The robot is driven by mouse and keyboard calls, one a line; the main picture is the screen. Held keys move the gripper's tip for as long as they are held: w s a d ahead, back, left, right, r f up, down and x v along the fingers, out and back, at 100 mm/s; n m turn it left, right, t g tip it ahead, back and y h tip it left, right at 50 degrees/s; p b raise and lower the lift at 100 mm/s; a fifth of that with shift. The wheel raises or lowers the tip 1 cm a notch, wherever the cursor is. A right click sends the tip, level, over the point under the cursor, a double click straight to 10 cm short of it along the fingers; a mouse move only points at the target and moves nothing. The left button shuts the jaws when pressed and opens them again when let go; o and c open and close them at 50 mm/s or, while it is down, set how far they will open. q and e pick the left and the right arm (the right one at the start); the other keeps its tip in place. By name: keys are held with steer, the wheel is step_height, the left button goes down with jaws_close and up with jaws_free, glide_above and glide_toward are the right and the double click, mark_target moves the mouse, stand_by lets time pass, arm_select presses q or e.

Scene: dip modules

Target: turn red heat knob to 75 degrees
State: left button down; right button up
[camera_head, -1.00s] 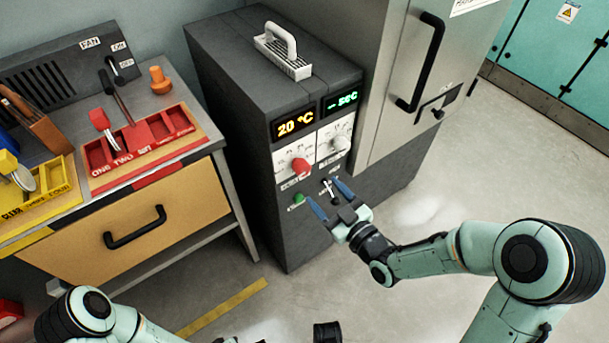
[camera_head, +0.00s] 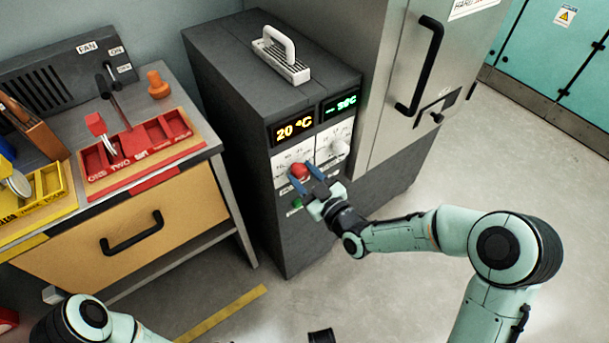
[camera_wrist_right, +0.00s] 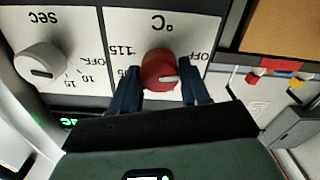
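The red heat knob (camera_head: 299,171) is on the white front panel of the dark cabinet, under an orange display (camera_head: 293,129) reading 20 °C. In the right wrist view the fingers (camera_wrist_right: 160,88) straddle the knob with gaps visible; contact is not clear. My left arm shows at the bottom left, but its gripper is not visible.
A white-grey knob (camera_head: 340,147) sits right of the red one, under a green display (camera_head: 341,105). A green button (camera_head: 297,203) is below. A fridge-like door with a black handle (camera_head: 420,64) stands to the right. Red (camera_head: 196,142) and yellow trays lie on the left counter.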

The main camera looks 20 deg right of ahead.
steer(key=shift+r, duration=0.1)
steer(key=shift+c, duration=0.7)
steer(key=shift+r+m, duration=0.1)
steer(key=shift+m, duration=0.2)
steer(key=m, duration=0.2)
steer(key=shift+r+m, duration=0.1)
steer(key=shift+m, duration=0.2)
arm_select(q)
steer(key=shift+s+d+r+p, duration=0.35)
steer(key=shift+s+r+p, duration=0.15)
steer(key=shift+s, duration=0.2)
arm_select(e)
steer(key=shift+w+d+m, duration=0.1)
steer(key=shift+w+m, duration=0.05)
steer(key=shift+m, duration=2.05)
arm_select(q)
steer(key=shift+r, duration=0.1)
arm_select(e)
steer(key=shift+r, duration=0.1)
steer(key=o, duration=1.1)
steer(key=shift+c, duration=0.2)
steer(key=shift+f, duration=0.2)
